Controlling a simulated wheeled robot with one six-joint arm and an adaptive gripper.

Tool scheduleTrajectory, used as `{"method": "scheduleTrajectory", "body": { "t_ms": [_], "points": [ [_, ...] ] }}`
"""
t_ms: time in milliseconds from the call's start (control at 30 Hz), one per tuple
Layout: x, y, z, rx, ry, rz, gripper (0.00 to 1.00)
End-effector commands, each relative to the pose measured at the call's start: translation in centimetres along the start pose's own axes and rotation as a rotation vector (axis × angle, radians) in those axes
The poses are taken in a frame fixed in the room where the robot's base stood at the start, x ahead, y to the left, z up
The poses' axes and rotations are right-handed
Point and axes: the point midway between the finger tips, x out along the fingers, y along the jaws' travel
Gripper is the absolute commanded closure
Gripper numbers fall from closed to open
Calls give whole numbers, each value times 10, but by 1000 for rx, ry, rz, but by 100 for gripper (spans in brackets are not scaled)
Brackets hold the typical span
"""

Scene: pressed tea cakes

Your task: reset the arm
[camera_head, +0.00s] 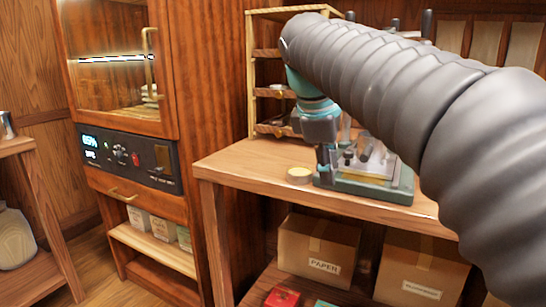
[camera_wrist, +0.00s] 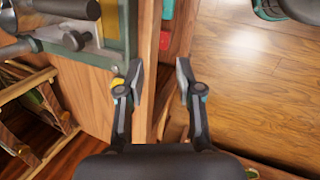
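My arm, in a grey ribbed sleeve, reaches across the right half of the head view and ends in a teal and grey wrist above the wooden table (camera_head: 240,166). My gripper points down beside a green-based press device (camera_head: 372,188). In the wrist view my gripper (camera_wrist: 160,82) is open, its two dark fingers well apart with nothing between them. It is over the table's edge, and the press's green base (camera_wrist: 105,50) is to the left of the fingers. In the head view the fingertips are hard to make out against the press.
A small round tin with a yellow top (camera_head: 299,175) stands on the table left of the press. A small wooden rack (camera_head: 262,55) stands behind. Cardboard boxes (camera_head: 318,250) sit on the shelf below. A wooden cabinet with a control panel (camera_head: 130,158) is at left. Open floor (camera_wrist: 255,80) is at right.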

Motion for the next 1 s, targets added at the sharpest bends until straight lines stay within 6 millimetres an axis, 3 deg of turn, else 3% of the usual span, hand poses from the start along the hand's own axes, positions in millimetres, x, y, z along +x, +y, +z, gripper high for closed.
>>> {"method": "scheduleTrajectory", "body": {
  "t_ms": [267,500,633,800,1000],
  "points": [
    [77,-61,2,559,157,-34,64],
    [135,-137,29,990,257,-101,64],
    [164,-185,51,1150,285,-128,64],
    [185,-231,76,1219,284,-134,64],
    [176,-233,91,1260,318,-90,64]
  ]
}}
